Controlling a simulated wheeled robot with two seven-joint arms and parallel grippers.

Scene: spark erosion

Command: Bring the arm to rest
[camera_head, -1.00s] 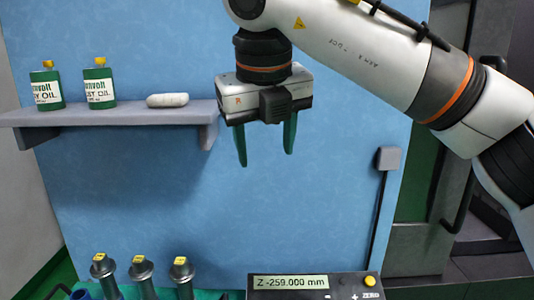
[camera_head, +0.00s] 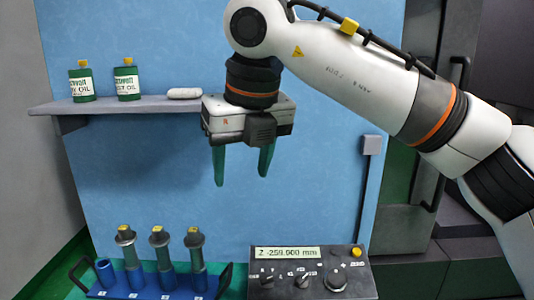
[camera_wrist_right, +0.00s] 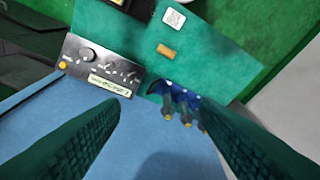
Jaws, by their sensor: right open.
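My right gripper (camera_head: 241,165) hangs fingers down in front of the blue panel, below and right of the shelf's end. Its two green fingers are apart with nothing between them. In the right wrist view, the same fingers (camera_wrist_right: 160,135) spread to both sides, and the gap between them is empty. My right arm reaches in from the right side of the head view. My left gripper is in neither view.
A grey shelf (camera_head: 130,105) holds two green oil bottles (camera_head: 82,82) (camera_head: 127,81) and a white rounded bar (camera_head: 184,93). Below stand a blue rack (camera_head: 150,291) with several yellow-topped cylindrical holders (camera_head: 162,250) and a control box (camera_head: 310,275). The blue panel (camera_head: 300,200) between is clear.

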